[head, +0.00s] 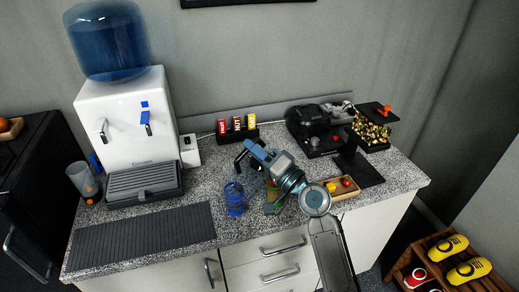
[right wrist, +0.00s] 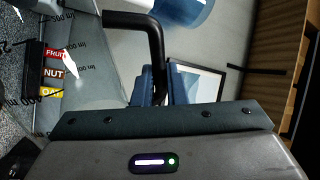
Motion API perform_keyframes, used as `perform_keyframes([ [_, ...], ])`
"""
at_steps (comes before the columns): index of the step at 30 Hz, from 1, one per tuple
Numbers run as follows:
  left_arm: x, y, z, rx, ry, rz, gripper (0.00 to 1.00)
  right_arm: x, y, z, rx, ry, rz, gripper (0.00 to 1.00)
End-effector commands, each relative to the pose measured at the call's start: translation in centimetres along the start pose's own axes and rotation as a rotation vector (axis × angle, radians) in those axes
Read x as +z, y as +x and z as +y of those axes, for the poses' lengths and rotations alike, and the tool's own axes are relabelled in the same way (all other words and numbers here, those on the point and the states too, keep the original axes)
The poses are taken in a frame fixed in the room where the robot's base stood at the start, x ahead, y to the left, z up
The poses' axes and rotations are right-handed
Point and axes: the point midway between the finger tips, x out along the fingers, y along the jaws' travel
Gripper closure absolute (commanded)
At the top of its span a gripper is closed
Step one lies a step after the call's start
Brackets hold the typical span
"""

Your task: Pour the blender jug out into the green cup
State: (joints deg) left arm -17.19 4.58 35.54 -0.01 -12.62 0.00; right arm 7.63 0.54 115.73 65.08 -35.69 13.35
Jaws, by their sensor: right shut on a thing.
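My right gripper (head: 256,152) is above the middle of the counter, shut on a black bent handle (head: 241,158), which I take to be the blender jug's. In the right wrist view the handle (right wrist: 155,45) runs down between the two blue fingers (right wrist: 160,86). A small green patch (head: 270,208), perhaps the green cup, shows just below my wrist, mostly covered. Whether the jug touches it I cannot tell. My left gripper is not in view.
A water dispenser (head: 130,125) and ribbed mat (head: 140,238) are at left. Labelled packets (head: 237,124) stand behind. A black machine (head: 318,128) and a wooden tray (head: 338,197) are at right.

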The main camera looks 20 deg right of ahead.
Motion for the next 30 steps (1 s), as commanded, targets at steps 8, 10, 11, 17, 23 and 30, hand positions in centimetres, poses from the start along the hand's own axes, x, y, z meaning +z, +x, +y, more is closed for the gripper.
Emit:
perform_keyframes([
  [8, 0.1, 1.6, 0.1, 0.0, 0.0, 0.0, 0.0, 2.4, 0.3, -1.4, -0.006, -0.317, -0.083, 1.0],
  [10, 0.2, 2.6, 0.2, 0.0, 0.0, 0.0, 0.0, 2.8, 0.2, -0.9, -0.006, -0.371, -0.097, 1.0],
  [11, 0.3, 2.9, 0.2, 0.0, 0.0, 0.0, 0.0, 3.0, 0.2, -0.8, -0.006, -0.392, -0.103, 1.0],
  [17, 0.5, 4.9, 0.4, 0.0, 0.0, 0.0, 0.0, 3.8, 0.1, -0.3, -0.006, -0.535, -0.14, 1.0],
  [23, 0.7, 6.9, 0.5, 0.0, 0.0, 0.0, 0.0, 4.7, -0.1, 0.1, -0.007, -0.698, -0.183, 1.0],
  [30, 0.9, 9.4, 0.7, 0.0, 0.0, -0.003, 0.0, 5.1, -0.5, 1.8, -0.007, -0.853, -0.225, 1.0],
])
